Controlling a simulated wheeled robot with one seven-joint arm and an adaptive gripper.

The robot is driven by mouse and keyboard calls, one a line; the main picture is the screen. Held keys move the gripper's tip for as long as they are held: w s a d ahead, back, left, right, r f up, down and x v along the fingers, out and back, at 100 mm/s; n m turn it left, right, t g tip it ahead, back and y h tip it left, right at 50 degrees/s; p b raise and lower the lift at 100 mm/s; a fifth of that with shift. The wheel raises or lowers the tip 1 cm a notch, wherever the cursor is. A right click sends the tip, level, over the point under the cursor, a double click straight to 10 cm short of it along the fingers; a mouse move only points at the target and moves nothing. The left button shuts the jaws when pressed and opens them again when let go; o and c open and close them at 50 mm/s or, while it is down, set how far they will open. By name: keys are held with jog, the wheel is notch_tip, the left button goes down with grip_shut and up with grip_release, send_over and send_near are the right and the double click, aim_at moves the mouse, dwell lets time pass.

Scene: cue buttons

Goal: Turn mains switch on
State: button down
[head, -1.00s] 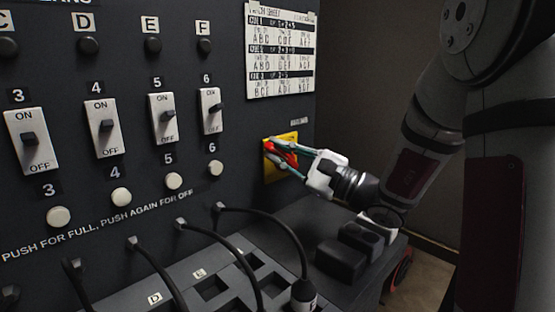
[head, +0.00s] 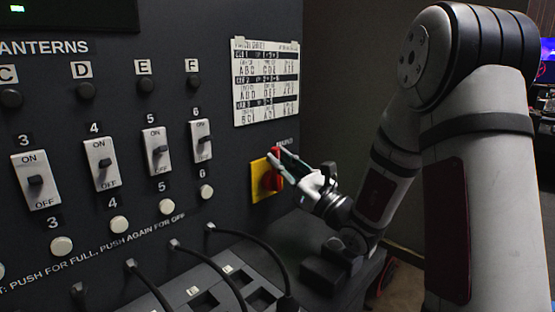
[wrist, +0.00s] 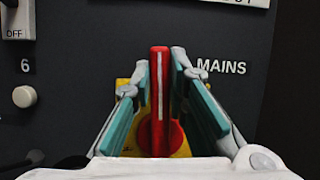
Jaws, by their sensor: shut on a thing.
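The mains switch is a red rotary handle (head: 272,181) on a yellow plate (head: 258,187), low on the right part of the dark panel. In the wrist view the red handle (wrist: 159,100) stands upright with a white line along it, and the yellow plate (wrist: 124,84) shows behind. My gripper (head: 277,154) is at the handle, with one finger on each side. In the wrist view my gripper (wrist: 160,62) is shut on the handle, its teal finger pads flanking it. Part of the plate is hidden behind the fingers. A "MAINS" label (wrist: 221,68) is beside the handle.
Rocker switches (head: 202,141) and round white buttons (head: 206,191) are left of the mains switch. A paper chart (head: 265,80) hangs above it. Black cables (head: 235,272) arch over the ledge below. Dark blocks (head: 322,272) are under my wrist.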

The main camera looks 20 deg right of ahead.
jog(key=shift+d+f+m+h, duration=0.25)
jog(key=shift+m+h, duration=0.15)
jog(key=shift+m, duration=0.2)
jog(key=c, duration=1.6)
grip_release()
jog(key=shift+s+r, duration=0.1)
jog(key=shift+r, duration=0.1)
jog(key=shift+o, duration=0.2)
jog(key=v, duration=1.2)
jog(key=shift+s, duration=0.15)
jog(key=shift+a+f, duration=0.1)
jog(key=shift+f, duration=0.05)
